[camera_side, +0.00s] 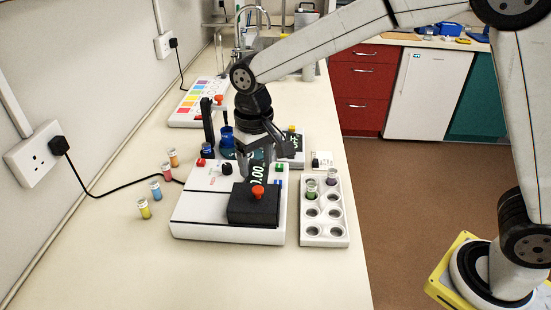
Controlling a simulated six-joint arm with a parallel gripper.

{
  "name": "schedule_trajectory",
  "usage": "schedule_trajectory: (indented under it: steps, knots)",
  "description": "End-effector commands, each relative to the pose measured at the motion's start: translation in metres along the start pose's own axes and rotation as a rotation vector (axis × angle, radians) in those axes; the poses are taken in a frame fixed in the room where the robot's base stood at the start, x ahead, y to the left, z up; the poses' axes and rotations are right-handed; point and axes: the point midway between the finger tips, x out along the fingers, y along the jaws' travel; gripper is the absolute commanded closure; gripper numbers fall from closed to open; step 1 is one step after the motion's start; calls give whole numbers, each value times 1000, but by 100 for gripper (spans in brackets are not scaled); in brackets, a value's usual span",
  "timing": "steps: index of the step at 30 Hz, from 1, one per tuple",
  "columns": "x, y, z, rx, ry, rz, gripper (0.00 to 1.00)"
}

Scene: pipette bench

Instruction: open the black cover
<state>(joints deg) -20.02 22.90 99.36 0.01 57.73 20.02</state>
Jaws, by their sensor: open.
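The black cover (253,204) is a square block on the front right of a white bench device (196,218). It sits flat on the device and looks shut. An orange-red knob (258,191) stands on top of it. My gripper (263,168) points down over the back part of the device, just behind the black cover. Its jaws are open and nothing shows between them. A lit display reading partly "0.00" shows just below the jaws. My gripper hides part of the device's back edge.
A white rack (325,232) with a green and a purple vial stands close to the right. Several coloured vials (156,190) stand left of the device, near a black cable. A dark upright stand (207,125) and blue items are behind. The front bench is clear.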

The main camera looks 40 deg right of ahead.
Motion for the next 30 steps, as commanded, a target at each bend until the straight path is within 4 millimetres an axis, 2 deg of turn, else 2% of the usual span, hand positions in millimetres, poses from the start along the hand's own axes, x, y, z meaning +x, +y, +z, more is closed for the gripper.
schedule_trajectory:
  steps: [9,15,27,28,30]
  knots:
    - [39,0,1,0,-3,1,28]
    - [58,0,1,0,-2,0,28]
    - [65,0,0,0,0,-1,28]
    - [65,0,0,0,0,-1,31]
    - [65,0,0,0,0,0,53]
